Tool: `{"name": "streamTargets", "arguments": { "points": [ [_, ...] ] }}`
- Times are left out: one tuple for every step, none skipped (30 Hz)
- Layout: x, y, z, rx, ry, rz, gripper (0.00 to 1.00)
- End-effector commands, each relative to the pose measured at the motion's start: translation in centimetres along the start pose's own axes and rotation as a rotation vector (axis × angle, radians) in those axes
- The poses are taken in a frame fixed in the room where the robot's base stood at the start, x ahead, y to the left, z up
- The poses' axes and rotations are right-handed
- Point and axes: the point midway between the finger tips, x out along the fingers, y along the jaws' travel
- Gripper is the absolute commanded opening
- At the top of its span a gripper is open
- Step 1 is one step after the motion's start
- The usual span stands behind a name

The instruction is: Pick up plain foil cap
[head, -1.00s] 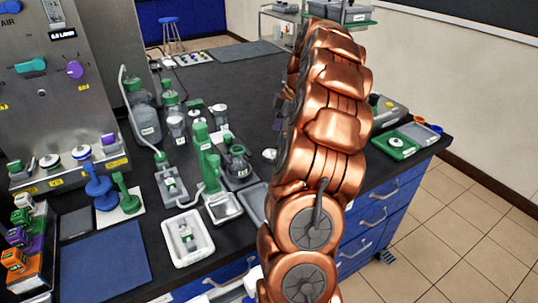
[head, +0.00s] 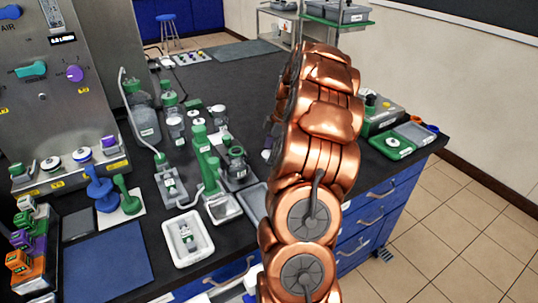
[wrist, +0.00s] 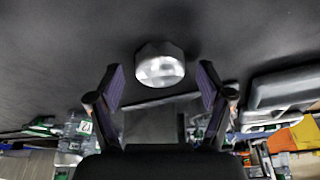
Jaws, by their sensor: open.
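The plain foil cap (wrist: 160,66) is a small silvery faceted piece on the dark bench top, in the upper middle of the wrist view. My gripper (wrist: 161,84) is open, with one dark finger on each side of the picture's middle. The cap shows just beyond the fingertips, centred between them and touching neither. The gap between the fingers is empty. In the head view my copper arm hides most of my gripper, and I cannot make out the cap for certain.
Left of my arm stand several green-capped bottles (head: 148,120) and a white tray (head: 187,239). A blue mat (head: 108,263) lies at the front left.

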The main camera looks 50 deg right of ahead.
Motion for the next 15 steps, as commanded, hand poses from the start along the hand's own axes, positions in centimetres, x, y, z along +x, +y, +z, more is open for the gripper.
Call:
{"name": "streamTargets", "arguments": {
  "points": [
    [0.0,0.0,0.01,0.0,0.0,0.0,0.79],
    [0.0,-0.01,0.01,0.0,0.0,0.0,0.78],
    [0.0,0.0,0.0,0.0,0.0,0.0,0.74],
    [0.0,-0.01,0.01,0.0,0.0,-0.001,0.71],
    [0.01,-0.01,0.0,0.0,0.0,-0.001,0.68],
    [0.0,-0.01,0.01,0.0,0.0,-0.001,0.64],
    [0.0,-0.01,0.0,0.0,0.0,-0.001,0.6],
    [0.0,-0.01,0.0,0.0,0.0,-0.001,0.57],
    [0.0,-0.02,0.0,0.0,0.0,-0.001,0.53],
    [0.0,-0.02,0.0,0.0,0.0,-0.001,0.5],
    [0.0,-0.02,0.0,0.0,0.0,-0.001,0.47],
    [0.0,-0.02,0.0,0.0,0.0,-0.001,0.43],
    [0.0,-0.02,0.0,0.0,0.0,-0.001,0.4],
    [0.0,-0.02,0.0,0.0,0.0,-0.001,0.36],
    [0.0,-0.02,0.0,0.0,0.0,-0.001,0.36]
  ]
}}
